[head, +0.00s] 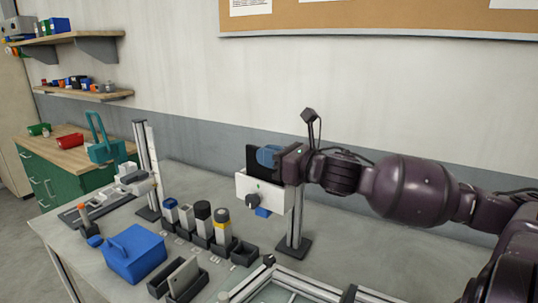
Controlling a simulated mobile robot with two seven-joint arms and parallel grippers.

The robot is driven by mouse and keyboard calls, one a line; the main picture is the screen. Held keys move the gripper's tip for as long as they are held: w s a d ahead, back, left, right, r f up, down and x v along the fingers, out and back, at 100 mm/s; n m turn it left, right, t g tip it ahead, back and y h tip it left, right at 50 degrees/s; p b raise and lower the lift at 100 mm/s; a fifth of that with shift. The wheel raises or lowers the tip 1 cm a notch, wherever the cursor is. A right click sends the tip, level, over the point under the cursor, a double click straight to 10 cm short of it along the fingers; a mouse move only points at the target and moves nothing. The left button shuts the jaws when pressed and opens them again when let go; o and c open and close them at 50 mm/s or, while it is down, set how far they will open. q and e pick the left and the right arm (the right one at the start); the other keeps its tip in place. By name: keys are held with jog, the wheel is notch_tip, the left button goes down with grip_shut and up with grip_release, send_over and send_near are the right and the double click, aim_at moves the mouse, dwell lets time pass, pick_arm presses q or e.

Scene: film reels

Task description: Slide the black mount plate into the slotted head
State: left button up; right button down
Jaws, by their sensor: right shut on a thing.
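The slotted head (250,188) is a white block with a dark round knob on its front, carried on an upright post at the middle of the table. The black mount plate (252,160) stands upright at the top of the head, its lower edge hidden behind the head's front wall. I cannot tell how deep it sits in the slot. My right gripper (269,157) comes in from the right and is shut on the plate; a blue part shows at its fingers. My left gripper is not in view.
A blue box (134,253) and a row of capped bottles (203,222) in dark holders stand left of the head. A second tall post (147,170) rises further left. A framed glass panel (285,290) lies at the front. The table behind the bottles is clear.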

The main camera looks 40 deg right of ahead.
jog(key=shift+f, duration=0.3)
jog(key=c, duration=1.4)
grip_release()
jog(key=shift+s+d+p, duration=0.25)
jog(key=shift+s+p, duration=0.6)
jog(key=shift+s, duration=0.4)
jog(key=s+p, duration=0.1)
jog(key=s, duration=0.1)
jog(key=s+d+p, duration=0.1)
jog(key=s, duration=0.2)
jog(key=s+p, duration=0.1)
jog(key=s, duration=0.2)
jog(key=shift+s+d, duration=0.2)
jog(key=shift+d, duration=0.1)
